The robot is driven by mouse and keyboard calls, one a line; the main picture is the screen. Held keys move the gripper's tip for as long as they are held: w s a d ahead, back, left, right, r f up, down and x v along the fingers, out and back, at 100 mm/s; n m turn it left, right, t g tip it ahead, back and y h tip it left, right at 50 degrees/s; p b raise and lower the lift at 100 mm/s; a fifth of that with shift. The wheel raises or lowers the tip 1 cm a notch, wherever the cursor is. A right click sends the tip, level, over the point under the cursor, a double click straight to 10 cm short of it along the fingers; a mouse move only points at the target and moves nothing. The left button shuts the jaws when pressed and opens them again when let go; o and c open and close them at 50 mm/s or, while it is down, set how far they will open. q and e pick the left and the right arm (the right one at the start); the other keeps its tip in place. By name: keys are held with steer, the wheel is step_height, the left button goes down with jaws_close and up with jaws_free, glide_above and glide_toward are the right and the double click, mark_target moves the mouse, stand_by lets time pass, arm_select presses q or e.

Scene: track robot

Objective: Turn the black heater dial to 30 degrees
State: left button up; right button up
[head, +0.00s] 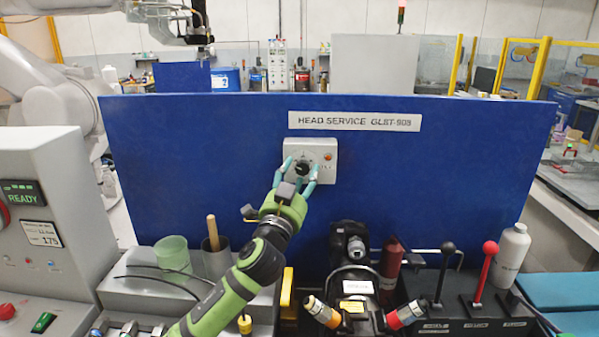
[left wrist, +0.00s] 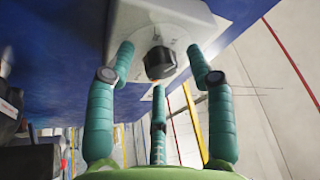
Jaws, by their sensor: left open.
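The black heater dial (head: 302,168) sits on a pale control box (head: 319,149) fixed to the blue panel, under the "HEAD SERVICE" sign. An orange-red lamp (head: 328,157) is at the box's upper right. My left gripper (head: 302,172) is open in front of the box, its teal fingers spread around the dial. In the left wrist view the dial (left wrist: 160,62) shows between the fingertips (left wrist: 160,62), with visible gaps to the fingers. The dial's pointer and scale cannot be read. My right gripper is not in view.
The blue panel (head: 200,140) spans the back. Below it are a green cup (head: 172,253), a grey cup (head: 216,262) with a wooden stick, a black device (head: 350,247), black (head: 444,272) and red (head: 487,262) levers and a white bottle (head: 512,252).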

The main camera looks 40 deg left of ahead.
arm_select(q)
steer(key=c, duration=1.1)
jaws_close()
steer(key=shift+r, duration=0.1)
steer(key=shift+m+h+p, duration=0.4)
steer(key=shift+m+p, duration=0.3)
steer(key=shift+p, duration=0.15)
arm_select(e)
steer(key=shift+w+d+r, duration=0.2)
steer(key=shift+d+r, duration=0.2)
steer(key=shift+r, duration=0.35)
arm_select(q)
steer(key=o, duration=1.1)
jaws_free()
steer(key=shift+a, duration=0.1)
